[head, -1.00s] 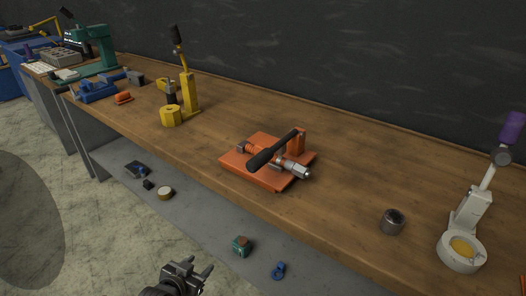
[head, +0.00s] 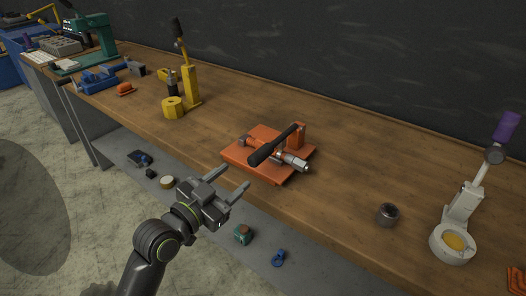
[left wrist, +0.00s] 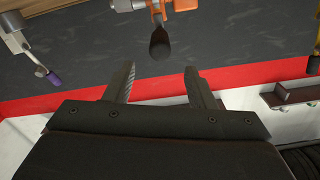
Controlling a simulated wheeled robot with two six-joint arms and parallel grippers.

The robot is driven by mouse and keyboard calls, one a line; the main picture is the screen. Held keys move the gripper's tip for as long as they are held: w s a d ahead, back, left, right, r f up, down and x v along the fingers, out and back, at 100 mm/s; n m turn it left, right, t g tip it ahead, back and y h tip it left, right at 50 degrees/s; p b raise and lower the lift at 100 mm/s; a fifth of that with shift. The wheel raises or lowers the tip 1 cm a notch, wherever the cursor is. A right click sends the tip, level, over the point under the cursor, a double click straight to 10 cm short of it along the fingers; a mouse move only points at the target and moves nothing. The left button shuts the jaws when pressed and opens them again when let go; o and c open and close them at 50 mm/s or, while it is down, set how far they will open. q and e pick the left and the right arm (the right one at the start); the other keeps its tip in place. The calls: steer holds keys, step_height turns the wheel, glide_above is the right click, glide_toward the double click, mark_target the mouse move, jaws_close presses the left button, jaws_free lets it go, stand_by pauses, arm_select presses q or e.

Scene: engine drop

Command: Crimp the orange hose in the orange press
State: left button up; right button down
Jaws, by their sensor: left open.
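The orange press (head: 258,170) stands on the workbench in the middle of the head view. Its black-gripped lever (head: 270,148) slants across it, up to the right. A silver fitting (head: 295,163) sticks out at the press's right side; the orange hose itself is hard to tell from the press. In the left wrist view, the lever's black grip (left wrist: 160,42) hangs just beyond my fingertips. My left gripper (head: 236,177) is open and empty, in front of the bench edge, apart from the press. It also shows in the left wrist view (left wrist: 160,72). My right gripper is out of view.
A yellow press (head: 191,88) stands at the back left, with a blue vise (head: 98,80) further left. A grey cup (head: 386,215) and a white press (head: 455,240) stand at the right. Small items lie on the lower shelf (head: 215,180). Bare benchtop surrounds the orange press.

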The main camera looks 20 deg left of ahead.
mark_target(263, 153)
arm_select(q)
steer(key=p+x, duration=0.1)
steer(key=x, duration=1.1)
steer(key=shift+w+d, duration=0.1)
steer(key=shift+w, duration=0.1)
steer(key=shift+p, duration=0.3)
jaws_close()
